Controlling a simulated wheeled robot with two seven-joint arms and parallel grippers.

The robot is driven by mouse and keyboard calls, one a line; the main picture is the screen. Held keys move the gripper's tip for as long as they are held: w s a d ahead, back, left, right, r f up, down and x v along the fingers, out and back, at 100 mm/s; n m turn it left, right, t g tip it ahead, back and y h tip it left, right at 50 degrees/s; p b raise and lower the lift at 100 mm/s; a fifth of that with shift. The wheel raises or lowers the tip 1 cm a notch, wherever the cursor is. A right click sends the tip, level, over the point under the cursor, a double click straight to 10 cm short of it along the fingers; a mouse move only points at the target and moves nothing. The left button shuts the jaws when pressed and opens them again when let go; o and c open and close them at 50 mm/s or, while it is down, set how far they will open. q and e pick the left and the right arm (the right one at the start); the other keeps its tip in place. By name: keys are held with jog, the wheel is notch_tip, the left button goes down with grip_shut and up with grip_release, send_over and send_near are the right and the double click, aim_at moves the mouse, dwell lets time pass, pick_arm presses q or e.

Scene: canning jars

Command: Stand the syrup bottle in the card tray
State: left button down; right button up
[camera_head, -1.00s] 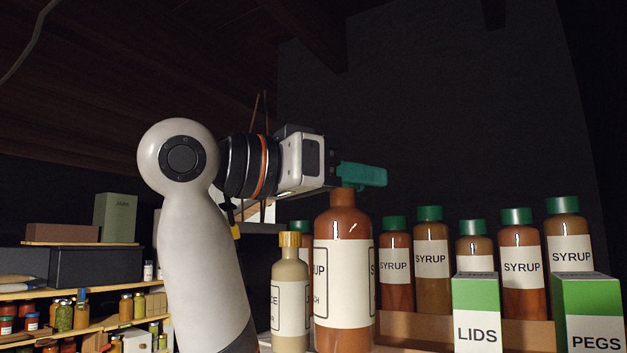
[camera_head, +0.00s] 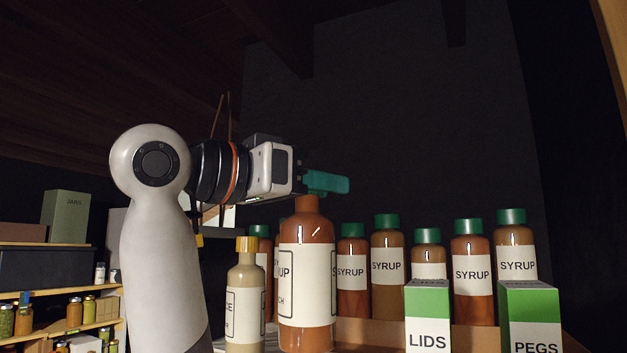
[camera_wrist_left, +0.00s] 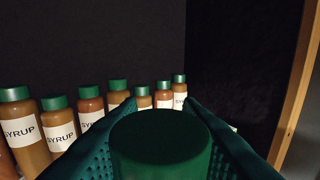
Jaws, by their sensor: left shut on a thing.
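My left gripper (camera_head: 325,182) is shut on the cap of a large brown syrup bottle (camera_head: 305,260), which hangs or stands upright below the fingers. Its label is partly turned away. In the left wrist view the green cap (camera_wrist_left: 160,143) sits between the two green fingers. Behind and to the right is the card tray (camera_head: 380,331), with its brown wall showing and several green-capped syrup bottles (camera_head: 472,270) in a row. Whether the held bottle's base touches anything cannot be told. My right gripper is out of view.
A yellow-capped bottle (camera_head: 246,300) stands close left of the held bottle. A LIDS box (camera_head: 428,295) and a PEGS box (camera_head: 529,295) stand in front of the tray. Shelves with jars (camera_head: 74,312) are at the far left. A dark wall is behind.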

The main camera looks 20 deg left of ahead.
pick_arm(q)
jog(key=shift+w+p, duration=2.5)
jog(key=shift+w, duration=3.7)
jog(key=shift+s+d+f+b, duration=0.1)
jog(key=shift+d+f+b, duration=0.05)
jog(key=shift+f+b, duration=1.2)
jog(key=shift+s+d+f+b, duration=0.1)
jog(key=shift+f+b, duration=0.9)
jog(key=shift+f, duration=0.55)
jog(key=shift+w+f+b, duration=0.1)
jog(key=shift+f+b, duration=0.2)
jog(key=shift+f, duration=0.1)
jog(key=c, duration=0.9)
grip_release()
jog(key=shift+c, duration=0.2)
